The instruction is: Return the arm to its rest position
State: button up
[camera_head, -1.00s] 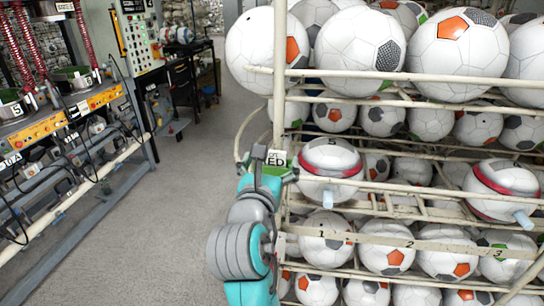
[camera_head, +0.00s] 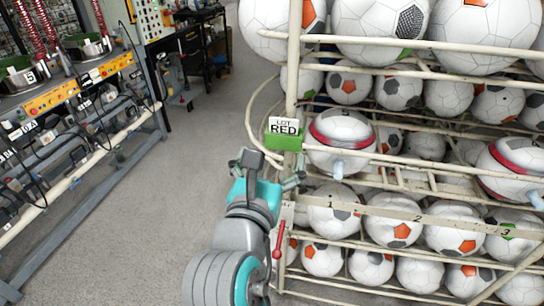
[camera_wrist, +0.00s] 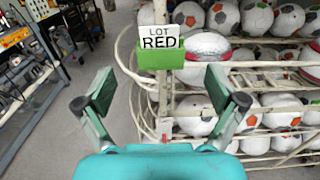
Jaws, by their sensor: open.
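My gripper (camera_head: 270,174) is at the end of my turquoise and grey arm, in front of the ball rack's left post. In the wrist view, my gripper (camera_wrist: 160,95) has its two grey-green fingers spread wide with nothing between them. The "LOT RED" card (camera_head: 285,127) stands in a green holder (camera_head: 284,142) on the rack post, just above and right of the fingers. In the wrist view, the card (camera_wrist: 160,38) and holder (camera_wrist: 157,58) show upright beyond the fingertips, apart from them.
The cream rack (camera_head: 293,75) holds several rows of soccer balls on the right. A curved tube (camera_head: 251,110) bulges from its left side. A red handle (camera_head: 279,243) is by the post near my arm. A machine bench (camera_head: 75,160) stands left; grey floor (camera_head: 150,220) lies clear between.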

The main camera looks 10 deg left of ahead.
jog(key=s+d+f+m+y, duration=0.15)
jog(key=d+f, duration=0.25)
jog(key=f, duration=0.4)
jog(key=d+f+m, duration=0.3)
jog(key=f, duration=0.4)
jog(key=s+d+f+m+g+y, duration=0.2)
jog(key=s+d+f+m, duration=0.7)
jog(key=f, duration=0.4)
jog(key=s+d+f+m+h, duration=0.1)
jog(key=s+d+m, duration=0.2)
jog(key=s+m, duration=0.4)
jog(key=s+d+m+h, duration=0.1)
jog(key=s+d+m, duration=0.3)
jog(key=s+m, duration=0.3)
jog(key=s+d+f+m+g+h, duration=0.1)
jog(key=s+d+m, duration=0.3)
jog(key=s+m, duration=0.4)
jog(key=shift+s+f, duration=0.3)
jog(key=shift+s, duration=2.3)
